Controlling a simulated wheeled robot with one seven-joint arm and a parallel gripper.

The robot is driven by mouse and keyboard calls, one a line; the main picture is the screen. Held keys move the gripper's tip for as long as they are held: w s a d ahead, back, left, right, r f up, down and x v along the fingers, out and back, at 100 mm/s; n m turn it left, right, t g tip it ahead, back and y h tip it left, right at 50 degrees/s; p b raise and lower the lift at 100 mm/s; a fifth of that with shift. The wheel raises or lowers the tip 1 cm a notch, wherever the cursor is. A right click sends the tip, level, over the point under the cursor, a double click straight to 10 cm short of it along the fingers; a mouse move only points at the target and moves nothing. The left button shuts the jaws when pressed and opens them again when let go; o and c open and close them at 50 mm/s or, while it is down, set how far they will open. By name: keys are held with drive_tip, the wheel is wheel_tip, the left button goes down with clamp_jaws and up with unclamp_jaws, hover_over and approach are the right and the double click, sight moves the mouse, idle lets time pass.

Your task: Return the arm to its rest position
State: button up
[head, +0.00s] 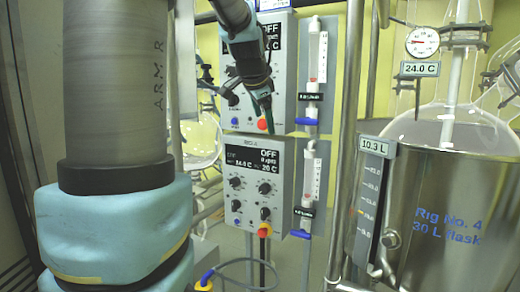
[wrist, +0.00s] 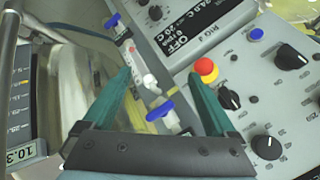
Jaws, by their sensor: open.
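My gripper (head: 264,112) is in front of the upper grey control box (head: 237,100) in the head view, with its fingers pointing down. In the wrist view my gripper (wrist: 160,82) shows two green fingers spread apart with nothing held between them. The right finger appears near a red button with a yellow base (wrist: 205,69) on a control box; I cannot tell whether they touch. My arm comes down from the top of the head view, and a thick grey link of mine fills the left.
A lower control box (head: 252,190) reads OFF. Flow tubes with blue valves (head: 307,121) stand beside the boxes. A steel vessel (head: 450,225) marked Rig No. 4 holds a glass flask (head: 425,125) at right. A metal post (head: 345,130) stands between. A cable (head: 240,262) hangs below.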

drive_tip(key=s+a+f+n+g+p, duration=0.1)
drive_tip(key=s+a+f+n+g, duration=0.1)
drive_tip(key=s+f+n, duration=0.2)
drive_tip(key=s+a+f+n+g+y+p, duration=0.1)
drive_tip(key=s+a+f+n+g, duration=0.1)
drive_tip(key=s+f, duration=0.8)
drive_tip(key=s+a+f+n+g+p, duration=0.1)
drive_tip(key=s+a+f+n+g, duration=0.1)
drive_tip(key=s+f+n, duration=0.4)
drive_tip(key=shift+s+a+f+y+p, duration=0.4)
drive_tip(key=shift+s+a+f, duration=0.2)
drive_tip(key=shift+s+a, duration=0.35)
drive_tip(key=shift+d, duration=0.1)
